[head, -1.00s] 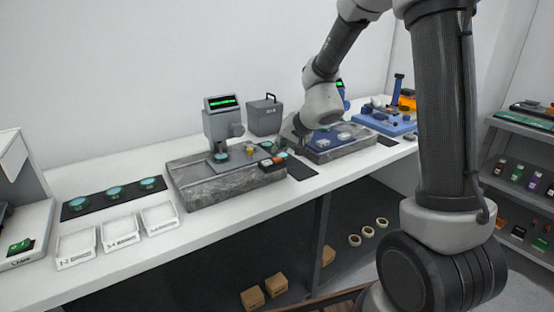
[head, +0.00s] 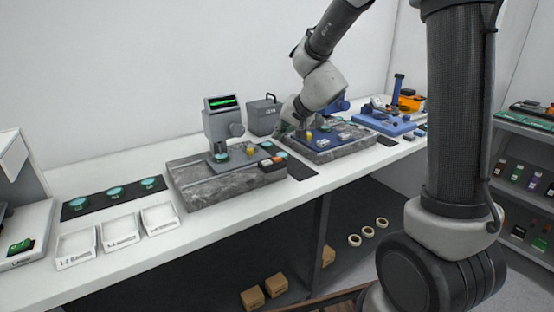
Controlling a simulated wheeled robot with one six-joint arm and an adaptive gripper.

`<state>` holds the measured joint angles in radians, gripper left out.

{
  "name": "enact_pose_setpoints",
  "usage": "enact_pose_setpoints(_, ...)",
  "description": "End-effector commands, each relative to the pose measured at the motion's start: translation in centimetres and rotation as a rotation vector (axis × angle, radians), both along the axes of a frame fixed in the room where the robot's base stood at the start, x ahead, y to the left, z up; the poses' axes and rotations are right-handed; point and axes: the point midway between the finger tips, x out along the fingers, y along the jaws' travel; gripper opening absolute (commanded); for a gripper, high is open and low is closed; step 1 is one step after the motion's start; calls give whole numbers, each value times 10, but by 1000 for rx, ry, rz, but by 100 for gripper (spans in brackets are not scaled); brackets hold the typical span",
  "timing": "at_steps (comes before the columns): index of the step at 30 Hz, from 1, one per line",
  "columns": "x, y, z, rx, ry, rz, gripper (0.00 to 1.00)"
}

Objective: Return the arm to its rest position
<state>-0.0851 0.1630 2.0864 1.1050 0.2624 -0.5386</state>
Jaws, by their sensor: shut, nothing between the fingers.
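My arm reaches in from the upper right, and its grey-white wrist (head: 320,86) hangs over the back of the bench. My gripper (head: 284,128) is at the wrist's lower left end, above the gap between the two granite blocks. It looks small and dark, partly hidden by the wrist, and it is shut with nothing held. The interferometer (head: 222,120), a grey unit with a green-lit display, stands on the left granite block (head: 220,190), to the left of my gripper. The right granite block (head: 345,154) carries a blue plate with small parts.
A grey box with a handle (head: 262,118) stands close behind my gripper. Three teal discs lie on a black mat (head: 86,207) at left, behind three white trays (head: 119,232). A blue fixture (head: 383,122) stands at right. A shelf (head: 510,130) is at far right.

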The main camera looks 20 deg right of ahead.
Motion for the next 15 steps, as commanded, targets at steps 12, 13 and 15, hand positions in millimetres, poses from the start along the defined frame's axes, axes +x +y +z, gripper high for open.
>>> enact_pose_setpoints(12,-39,11,-23,56,162,75,0)
enact_pose_setpoints(13,-53,10,-27,50,200,102,0)
enact_pose_setpoints(15,-90,4,-26,22,274,170,0)
